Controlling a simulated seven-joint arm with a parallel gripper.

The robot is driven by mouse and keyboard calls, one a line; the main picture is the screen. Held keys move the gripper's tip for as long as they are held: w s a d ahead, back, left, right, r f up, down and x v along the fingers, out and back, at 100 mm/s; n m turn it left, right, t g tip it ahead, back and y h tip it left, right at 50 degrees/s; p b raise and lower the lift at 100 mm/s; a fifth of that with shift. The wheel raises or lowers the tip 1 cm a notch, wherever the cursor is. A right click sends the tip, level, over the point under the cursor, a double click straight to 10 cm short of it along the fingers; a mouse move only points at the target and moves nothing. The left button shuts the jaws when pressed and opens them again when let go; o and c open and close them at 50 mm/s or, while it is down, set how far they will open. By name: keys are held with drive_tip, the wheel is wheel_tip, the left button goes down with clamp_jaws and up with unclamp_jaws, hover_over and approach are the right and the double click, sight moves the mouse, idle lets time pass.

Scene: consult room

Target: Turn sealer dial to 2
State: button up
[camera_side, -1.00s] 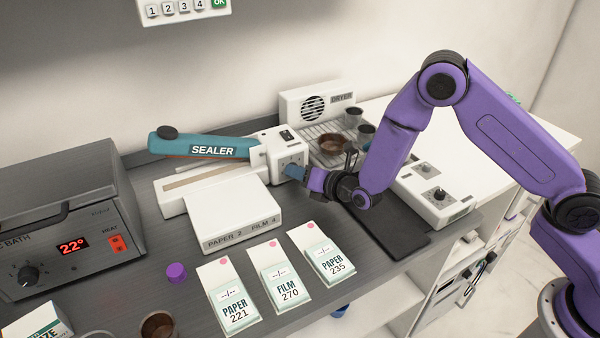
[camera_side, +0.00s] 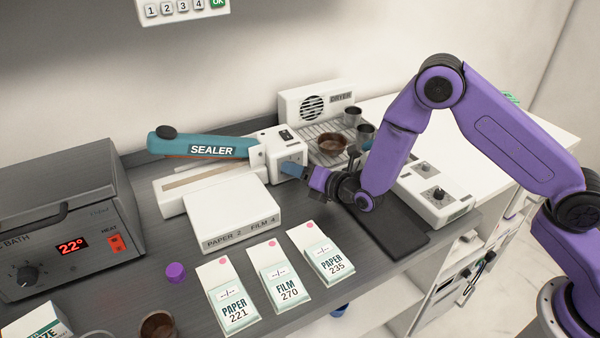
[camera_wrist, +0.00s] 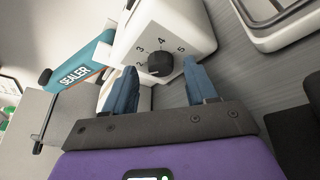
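The sealer (camera_side: 222,149) has a long teal arm and a white end box (camera_side: 280,146). The box also shows in the wrist view (camera_wrist: 180,22). Its black dial (camera_wrist: 159,63) sits on the box face, with printed numbers 2, 3, 4 and 5 legible around it. I cannot clearly read where the dial points. My gripper (camera_wrist: 158,72) is open, with one blue finger on each side of the dial and visible gaps between. In the side view my gripper (camera_side: 292,168) is at the box face and hides the dial.
A white dryer (camera_side: 318,103) with a wire rack and cups stands behind. A white unit with knobs (camera_side: 436,194) and a dark mat (camera_side: 400,234) are to the right. A bath (camera_side: 70,225) stands at left.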

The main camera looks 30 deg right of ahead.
idle(0.6)
drive_tip(key=n+h, duration=0.2)
drive_tip(key=n, duration=0.2)
drive_tip(key=shift+a+r+g, duration=0.1)
drive_tip(key=shift+a+g, duration=0.05)
drive_tip(key=shift+g, duration=0.15)
drive_tip(key=n+h, duration=0.2)
drive_tip(key=n, duration=0.1)
drive_tip(key=shift+a+h, duration=0.15)
drive_tip(key=shift+h, duration=0.25)
drive_tip(key=shift+s+r+n, duration=0.15)
drive_tip(key=shift+s+n, duration=0.15)
drive_tip(key=shift+n, duration=0.1)
drive_tip(key=v, duration=1.7)
wheel_tip(320, 180, up, 10)
drive_tip(key=s+d+m+g+h, duration=0.3)
drive_tip(key=s+d+m+g, duration=0.3)
drive_tip(key=d+m, duration=0.8)
drive_tip(key=shift+s+d+f+m+g+h, duration=0.35)
drive_tip(key=shift+s+m, duration=0.55)
drive_tip(key=shift+s, duration=0.3)
